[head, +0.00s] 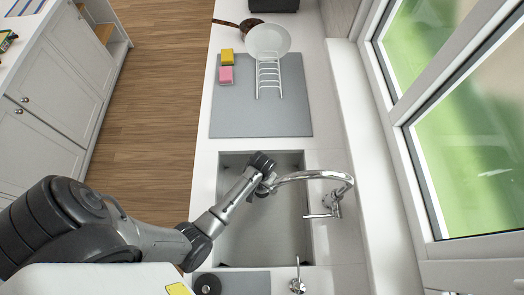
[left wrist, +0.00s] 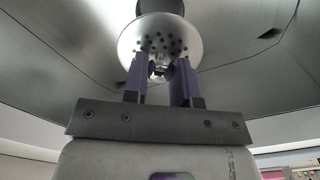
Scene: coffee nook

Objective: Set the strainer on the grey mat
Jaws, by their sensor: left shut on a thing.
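The strainer (left wrist: 135,36), a round metal disc with dark holes, shows in the left wrist view between and just beyond my fingertips. My left gripper (left wrist: 160,72) is shut on it. In the head view my left gripper (head: 267,187) is over the upper part of the sink, close to the tap spout; the strainer cannot be made out there. The large grey mat (head: 240,118) lies on the counter beyond the sink. My right gripper is not in view.
The sink (head: 262,235) is below the arm, with a curved chrome tap (head: 325,176) on its right. The mat's near part is clear.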

